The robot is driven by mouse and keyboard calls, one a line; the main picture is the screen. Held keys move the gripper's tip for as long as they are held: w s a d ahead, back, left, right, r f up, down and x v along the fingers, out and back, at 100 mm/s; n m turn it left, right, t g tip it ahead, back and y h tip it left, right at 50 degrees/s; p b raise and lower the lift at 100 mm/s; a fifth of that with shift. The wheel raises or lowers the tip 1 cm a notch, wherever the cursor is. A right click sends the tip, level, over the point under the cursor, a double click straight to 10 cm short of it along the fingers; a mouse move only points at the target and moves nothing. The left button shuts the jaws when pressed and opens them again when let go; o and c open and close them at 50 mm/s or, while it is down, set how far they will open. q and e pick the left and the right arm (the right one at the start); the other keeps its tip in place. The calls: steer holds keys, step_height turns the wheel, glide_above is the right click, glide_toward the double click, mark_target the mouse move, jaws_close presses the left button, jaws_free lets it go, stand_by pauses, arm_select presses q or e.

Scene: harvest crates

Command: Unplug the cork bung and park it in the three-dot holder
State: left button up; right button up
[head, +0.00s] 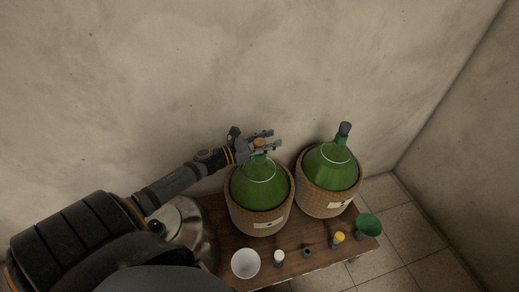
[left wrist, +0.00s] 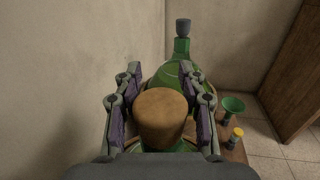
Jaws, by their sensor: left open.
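The cork bung (left wrist: 161,118) is tan and sits in the neck of the left green demijohn (head: 259,187), which stands in a wicker basket. My left gripper (head: 273,140) is at that neck, its jaws open on both sides of the cork (head: 260,142). In the left wrist view the fingers (left wrist: 161,72) stand apart, with the cork between them; contact cannot be made out. Small holders stand along the table's front: one with a white piece (head: 279,257), a dark one that looks empty (head: 307,253), one with a yellow piece (head: 338,240). Their dots are too small to read.
A second green demijohn (head: 331,168) with a dark stopper (head: 344,129) stands close on the right. A white bowl (head: 245,263) and a green funnel (head: 368,226) are on the wooden table (head: 321,265). A metal vessel (head: 183,222) is at left. A wall rises behind.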

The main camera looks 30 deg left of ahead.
arm_select(q)
steer(key=shift+c, duration=0.4)
jaws_close()
stand_by(0.4)
steer(key=shift+r, duration=0.4)
steer(key=s+r+p, duration=0.5)
steer(key=r+p, duration=0.5)
steer(key=p, duration=0.1)
steer(key=s+r+p, duration=0.2)
steer(key=s+p, duration=0.6)
steer(key=s, duration=0.1)
steer(key=shift+d+p, duration=0.3)
steer(key=shift+d, duration=0.15)
arm_select(e)
steer(key=s+r, duration=0.1)
steer(key=r, duration=0.8)
steer(key=s+r, duration=0.2)
steer(key=r, duration=0.7)
steer(key=shift+s, duration=0.25)
